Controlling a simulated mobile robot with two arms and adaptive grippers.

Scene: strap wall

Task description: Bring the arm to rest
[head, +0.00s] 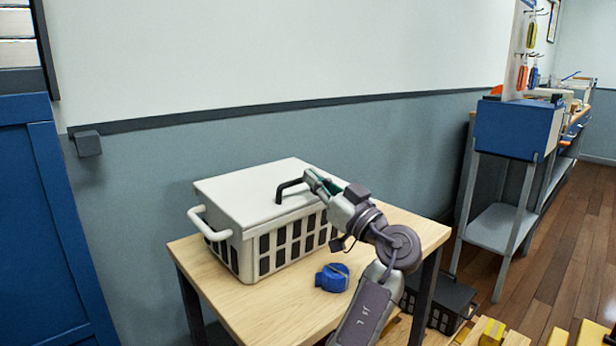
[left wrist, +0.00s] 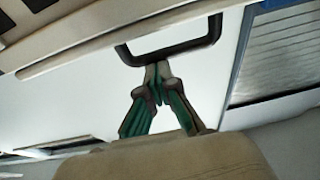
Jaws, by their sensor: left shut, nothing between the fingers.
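My left gripper (head: 311,178) is over the right end of a white lidded crate (head: 245,222) on a light wooden table. Its green fingers are shut with nothing between them, and they also show in the left wrist view (left wrist: 157,72). The fingertips are close to a dark bar handle (head: 287,188) on the crate, which also shows in the left wrist view (left wrist: 178,52). I cannot tell whether they touch it. My right gripper is not in view.
A blue strap roll (head: 332,278) lies on the table (head: 235,302) in front of the crate. A dark crate (head: 440,302) stands lower at the right. A blue cabinet (head: 40,220) is at the left. A workbench (head: 515,130) stands at the right, with open wooden floor beside it.

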